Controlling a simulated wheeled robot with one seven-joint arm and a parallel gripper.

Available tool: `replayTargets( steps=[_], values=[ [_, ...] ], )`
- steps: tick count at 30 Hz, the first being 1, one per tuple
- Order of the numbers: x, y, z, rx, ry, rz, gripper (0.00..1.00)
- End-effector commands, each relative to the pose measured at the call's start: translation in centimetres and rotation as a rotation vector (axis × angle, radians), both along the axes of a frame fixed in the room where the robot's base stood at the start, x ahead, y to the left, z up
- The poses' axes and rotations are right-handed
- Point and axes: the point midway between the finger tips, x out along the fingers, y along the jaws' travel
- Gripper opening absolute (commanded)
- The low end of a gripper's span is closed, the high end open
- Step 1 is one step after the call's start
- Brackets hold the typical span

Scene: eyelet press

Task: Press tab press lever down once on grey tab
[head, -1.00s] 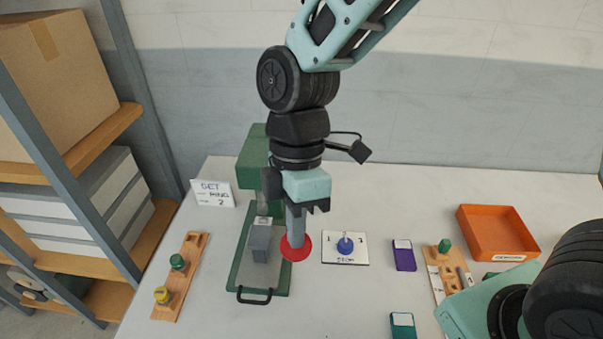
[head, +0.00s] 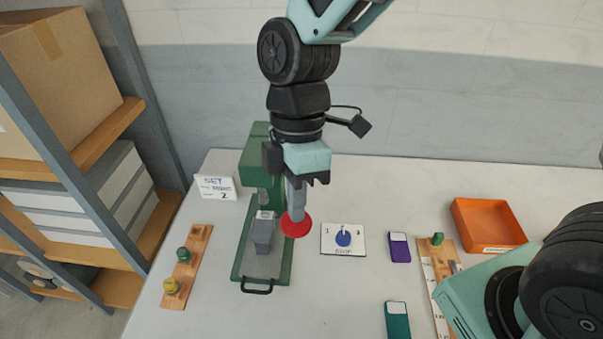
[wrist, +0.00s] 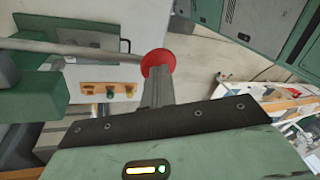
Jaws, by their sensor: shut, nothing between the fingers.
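The green tab press (head: 257,165) stands at the left of the table, on a green base with a black front handle. Its lever ends in a round red knob (head: 296,228), right of the grey block (head: 262,236) on the base. A small pale piece (head: 265,214) lies at the block's back; I cannot tell whether it is the grey tab. My gripper (head: 296,215) is shut and empty, pointing down with its tips at the knob, seemingly touching it. In the wrist view the knob (wrist: 158,63) is at the fingertips, with the lever rod (wrist: 75,47) running left.
Right of the press lies a plate with a blue dial knob (head: 343,238). A sign (head: 215,188) stands behind left. A wooden peg rack (head: 187,265) is at left. Purple (head: 399,248) and teal (head: 398,320) boxes and an orange tray (head: 488,225) are at right.

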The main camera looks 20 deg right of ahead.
Motion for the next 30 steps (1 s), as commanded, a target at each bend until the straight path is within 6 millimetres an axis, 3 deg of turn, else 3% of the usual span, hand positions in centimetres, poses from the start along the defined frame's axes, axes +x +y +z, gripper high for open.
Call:
replayTargets(
  steps=[30],
  values=[
    [1.2,-0.5,4.5,0.000,0.000,-0.001,0.00]
  ],
)
